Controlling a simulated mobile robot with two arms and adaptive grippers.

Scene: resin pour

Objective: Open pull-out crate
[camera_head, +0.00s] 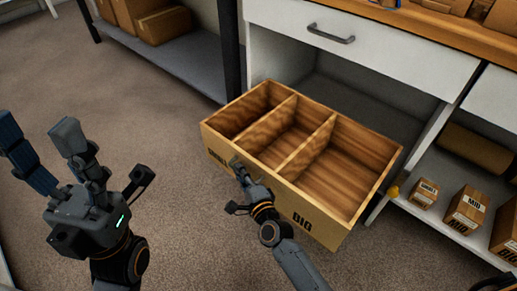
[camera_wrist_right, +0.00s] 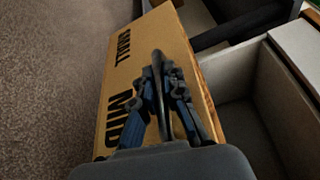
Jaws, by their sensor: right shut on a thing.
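The pull-out crate (camera_head: 225,151) is a wooden box with three empty compartments. It stands well out from the lower opening of the white cabinet. Its front bears black labels, with BIG readable in the head view and SMALL and MID in the right wrist view (camera_wrist_right: 125,62). My right gripper (camera_head: 236,163) is at the crate's front and shut on its dark handle (camera_wrist_right: 157,62), which runs between the fingers in the right wrist view (camera_wrist_right: 163,75). My left gripper (camera_head: 40,130) is open and empty, left of the crate and apart from it.
A white drawer (camera_head: 360,40) with a grey handle is closed above the crate. Small labelled boxes (camera_head: 467,210) stand on a low shelf at right. A dark-legged grey shelf (camera_head: 185,62) with cardboard boxes is at the back left. The carpet (camera_head: 150,120) left of the crate is clear.

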